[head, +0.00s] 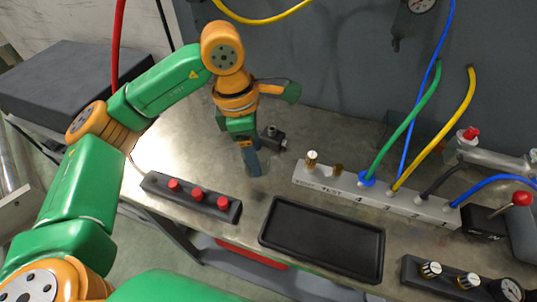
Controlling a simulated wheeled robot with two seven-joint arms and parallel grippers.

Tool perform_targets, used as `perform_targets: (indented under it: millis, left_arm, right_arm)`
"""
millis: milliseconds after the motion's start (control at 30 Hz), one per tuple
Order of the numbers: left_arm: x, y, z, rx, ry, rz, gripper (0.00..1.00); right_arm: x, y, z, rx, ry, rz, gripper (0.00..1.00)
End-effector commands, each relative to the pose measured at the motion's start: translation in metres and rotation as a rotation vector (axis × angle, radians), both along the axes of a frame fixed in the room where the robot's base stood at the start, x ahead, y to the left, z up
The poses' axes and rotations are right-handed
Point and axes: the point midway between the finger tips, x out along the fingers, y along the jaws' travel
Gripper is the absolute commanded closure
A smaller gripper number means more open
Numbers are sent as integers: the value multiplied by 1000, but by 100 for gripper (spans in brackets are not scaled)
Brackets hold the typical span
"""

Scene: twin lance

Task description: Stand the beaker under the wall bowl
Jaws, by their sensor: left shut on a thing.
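No beaker and no wall bowl can be made out in the head view. My left gripper (250,158) points down over the grey metal bench (215,160), left of the white test block. It is shut on a small dark blue-grey piece (254,165), largely covered by the fingers, whose kind I cannot tell. The piece is close to the bench top; whether it touches is unclear. A small dark fitting (273,139) is just right of the gripper. My right gripper is not in view.
An empty black tray (322,268) lies at the bench front. A black strip (150,184) with red knobs is at its left. The white test block (330,184) carries green, yellow, black and blue hoses. A gauge panel (415,272) is at lower right. The grey wall (330,60) stands behind.

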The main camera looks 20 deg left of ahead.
Motion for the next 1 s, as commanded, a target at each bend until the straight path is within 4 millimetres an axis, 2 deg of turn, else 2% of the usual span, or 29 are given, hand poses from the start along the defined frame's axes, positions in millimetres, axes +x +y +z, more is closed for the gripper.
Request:
perform_targets:
  millis: [100, 233, 400, 800, 833, 900, 1000]
  left_arm:
    - [17, -5, -21, 1, 4, 1, 88]
    - [29, -9, -36, -1, 3, 1, 88]
    - [31, -9, -67, 0, 1, -1, 88]
    - [31, -9, -75, -1, -3, -1, 88]
    - [31, -9, -74, -1, -3, -1, 26]
    - [31, -9, -73, -1, -2, -1, 7]
    - [31, -9, -73, -1, -2, -1, 4]
  right_arm:
    - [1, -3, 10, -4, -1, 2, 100]
    - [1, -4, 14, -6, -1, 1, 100]
    - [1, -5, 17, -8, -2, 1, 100]
    - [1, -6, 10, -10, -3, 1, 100]
    - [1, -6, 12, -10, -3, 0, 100]
    - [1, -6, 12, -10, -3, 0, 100]
    - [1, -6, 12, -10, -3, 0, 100]
